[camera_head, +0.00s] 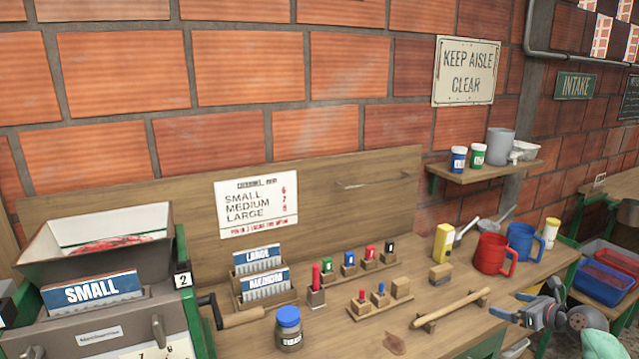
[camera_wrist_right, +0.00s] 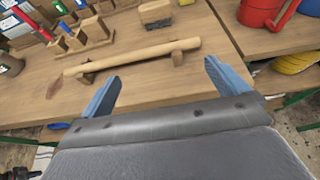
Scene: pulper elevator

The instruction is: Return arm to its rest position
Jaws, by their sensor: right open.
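My right gripper (camera_head: 509,305) is at the right front of the wooden workbench (camera_head: 440,340) in the head view, with its arm coming in from the lower right corner. In the right wrist view its two blue fingers (camera_wrist_right: 161,72) stand wide apart with nothing between them. The fingertips point toward the bench, just short of the wooden rod (camera_wrist_right: 150,60), which lies on two small blocks. The rod also shows in the head view (camera_head: 450,308), left of the gripper. I cannot tell the exact gap to the bench. My left gripper is not in view.
A red mug (camera_head: 491,254) and a blue mug (camera_head: 521,242) stand behind the gripper. A brush (camera_head: 440,274) lies near the rod. Blue and red bins (camera_head: 605,272) are at the right. A hopper (camera_head: 95,240), a blue-lidded jar (camera_head: 288,328) and peg racks are farther left.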

